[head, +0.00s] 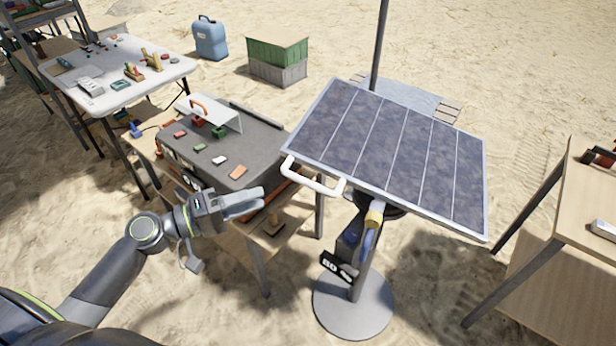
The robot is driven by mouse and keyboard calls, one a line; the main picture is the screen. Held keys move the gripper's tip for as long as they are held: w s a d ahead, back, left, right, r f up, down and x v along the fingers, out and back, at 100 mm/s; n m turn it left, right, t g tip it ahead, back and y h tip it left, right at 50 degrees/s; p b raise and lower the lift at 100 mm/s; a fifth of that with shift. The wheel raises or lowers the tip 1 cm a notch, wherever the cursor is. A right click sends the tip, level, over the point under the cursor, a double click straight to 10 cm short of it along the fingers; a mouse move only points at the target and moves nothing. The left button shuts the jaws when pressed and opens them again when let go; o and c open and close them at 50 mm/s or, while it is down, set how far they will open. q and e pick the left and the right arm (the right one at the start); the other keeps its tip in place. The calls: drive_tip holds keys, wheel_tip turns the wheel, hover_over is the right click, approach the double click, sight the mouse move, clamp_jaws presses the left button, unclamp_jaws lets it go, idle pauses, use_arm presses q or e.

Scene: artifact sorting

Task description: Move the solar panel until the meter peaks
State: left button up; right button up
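The solar panel (390,150) is a dark blue-grey, silver-framed panel, tilted on a post with a round grey base (353,305). A white handle (315,178) sticks out from its near left edge. A small black display (337,267) with white characters hangs on the post; it may be the meter, and I cannot read it surely. My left gripper (258,202) is left of the handle, apart from it, with its fingers pointing towards it. It holds nothing visible; its finger gap is unclear. My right gripper is not in view.
A wooden table (262,238) with a grey case (255,150) and small parts stands beyond my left gripper. A wooden table (585,200) stands at the right. A white table (100,70), a green-and-grey crate (277,60) and a blue canister (210,40) are behind. Sand lies between.

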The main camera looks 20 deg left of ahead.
sight(308, 180)
use_arm(q)
drive_tip(key=p+x, duration=0.4)
drive_tip(key=x, duration=0.7)
drive_tip(key=shift+w+d+p, duration=0.2)
drive_tip(key=shift+w+p, duration=0.1)
drive_tip(key=shift+w+d, duration=0.25)
drive_tip(key=shift+d, duration=0.1)
clamp_jaws()
